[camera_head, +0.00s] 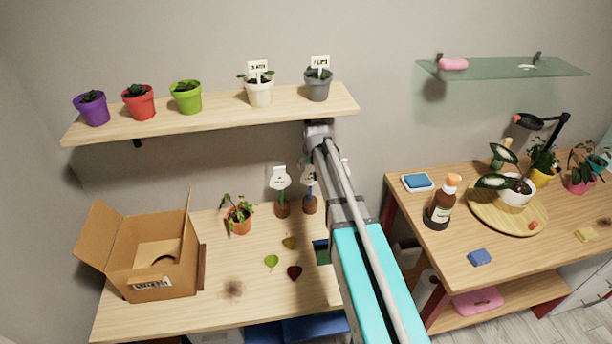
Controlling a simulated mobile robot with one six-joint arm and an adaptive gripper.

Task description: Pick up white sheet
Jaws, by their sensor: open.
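I cannot pick out a white sheet with certainty. A small flat white piece (527,66) lies on the glass shelf at the upper right, too small to identify. A sliver of something white (345,161) shows just right of my arm, mostly hidden by it. My arm reaches from the bottom centre up toward the front edge of the wooden wall shelf. I cannot make out my gripper's fingers, and no thing shows held.
The wooden shelf (215,120) holds several pots. The left table (200,325) bears a cardboard box (155,250), a potted plant (239,216) and loose leaves. The right table (430,260) bears a brown bottle (440,205), a round board (485,218) and sponges. My arm hides part of the left table.

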